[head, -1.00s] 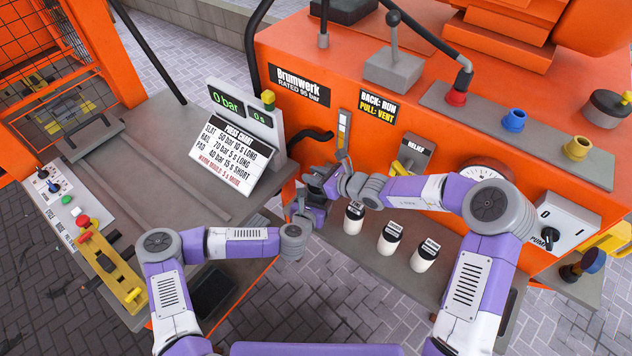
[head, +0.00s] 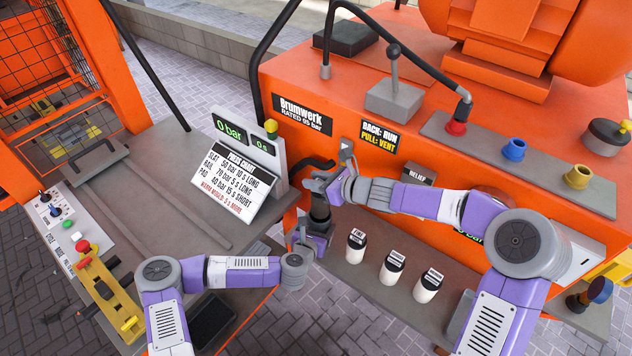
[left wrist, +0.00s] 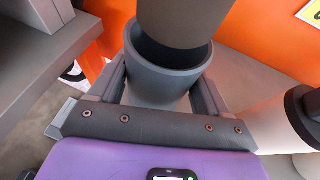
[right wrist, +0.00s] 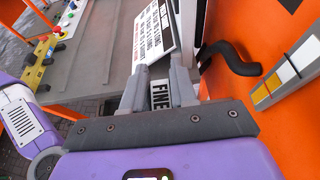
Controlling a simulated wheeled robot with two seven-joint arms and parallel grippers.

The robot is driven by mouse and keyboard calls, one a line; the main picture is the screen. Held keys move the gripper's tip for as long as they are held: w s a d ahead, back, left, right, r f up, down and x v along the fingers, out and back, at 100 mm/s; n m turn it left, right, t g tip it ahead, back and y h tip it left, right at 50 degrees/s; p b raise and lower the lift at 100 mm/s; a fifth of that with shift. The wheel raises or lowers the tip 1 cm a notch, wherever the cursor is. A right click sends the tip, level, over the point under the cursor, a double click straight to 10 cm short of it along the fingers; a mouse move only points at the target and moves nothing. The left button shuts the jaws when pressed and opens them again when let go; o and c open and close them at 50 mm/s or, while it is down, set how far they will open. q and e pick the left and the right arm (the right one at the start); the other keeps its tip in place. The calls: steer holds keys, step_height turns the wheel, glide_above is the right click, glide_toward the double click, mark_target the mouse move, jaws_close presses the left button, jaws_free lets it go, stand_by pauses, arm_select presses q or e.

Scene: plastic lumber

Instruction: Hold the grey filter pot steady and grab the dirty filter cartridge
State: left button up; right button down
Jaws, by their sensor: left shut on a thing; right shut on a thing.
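The grey filter pot (left wrist: 160,80) sits between the fingers of my left gripper (left wrist: 160,100), which is shut on it. The dirty filter cartridge (left wrist: 185,20), a dark brown-grey cylinder, is over the pot's open mouth. I cannot tell whether its lower end is just inside or just above the rim. In the head view the cartridge (head: 320,210) shows between my right gripper (head: 322,188) above and my left gripper (head: 308,240) below. My right gripper is shut on the cartridge's top, with a "FINE" label (right wrist: 160,95) between its fingers.
Three white cartridges with black tops (head: 392,266) stand on the grey shelf (head: 365,285) to the right. The orange machine (head: 300,125) is close behind, with a black bent handle (right wrist: 232,60) near my right gripper. The press chart (head: 228,182) stands to the left.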

arm_select(q)
steer(key=o, duration=1.2)
steer(key=shift+c, duration=0.2)
steer(key=v, duration=1.2)
